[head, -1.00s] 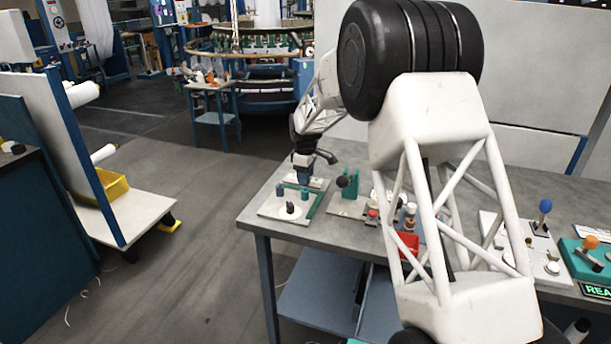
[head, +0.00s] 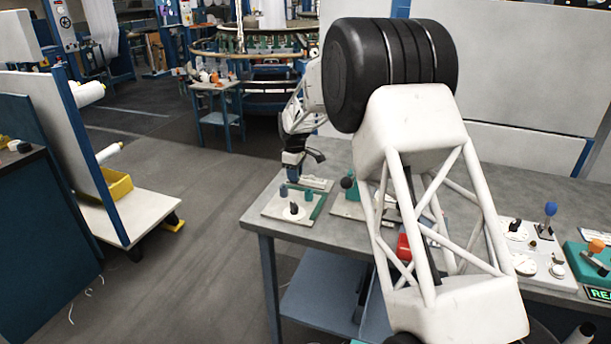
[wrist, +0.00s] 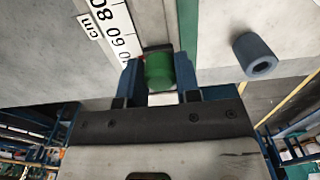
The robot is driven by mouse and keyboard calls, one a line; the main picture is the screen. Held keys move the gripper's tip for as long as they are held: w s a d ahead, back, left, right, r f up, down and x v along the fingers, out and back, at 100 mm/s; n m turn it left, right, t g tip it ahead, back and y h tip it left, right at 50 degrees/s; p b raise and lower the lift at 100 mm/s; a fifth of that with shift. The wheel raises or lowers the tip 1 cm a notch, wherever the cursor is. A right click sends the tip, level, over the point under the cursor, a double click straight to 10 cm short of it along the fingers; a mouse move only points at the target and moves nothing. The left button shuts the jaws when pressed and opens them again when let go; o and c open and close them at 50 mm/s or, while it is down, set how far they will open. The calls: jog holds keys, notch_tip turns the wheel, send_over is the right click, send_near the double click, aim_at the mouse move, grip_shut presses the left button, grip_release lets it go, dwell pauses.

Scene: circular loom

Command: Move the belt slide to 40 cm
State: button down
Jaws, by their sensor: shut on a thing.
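My gripper (head: 295,176) is low over the left end of the workbench, at a pale panel. In the wrist view, the blue fingers of my gripper (wrist: 160,84) are shut on a green knob (wrist: 158,70), which appears to be the belt slide's handle. A white scale (wrist: 112,25) marked "80", "60" and "cm" runs beside the knob. Another numeral is partly hidden by the left finger. I cannot read the slide's position. In the head view the scale strip (head: 317,184) shows just right of my gripper, and the knob is hidden.
A blue-grey cylinder (wrist: 255,55) stands right of the knob in the wrist view. A red block (head: 403,246) and a blue-topped lever (head: 550,210) are further right.

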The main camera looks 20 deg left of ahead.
jog(key=shift+a, duration=0.35)
jog(key=shift+r, duration=0.1)
jog(key=c, duration=0.8)
grip_release()
jog(key=shift+r, duration=3.85)
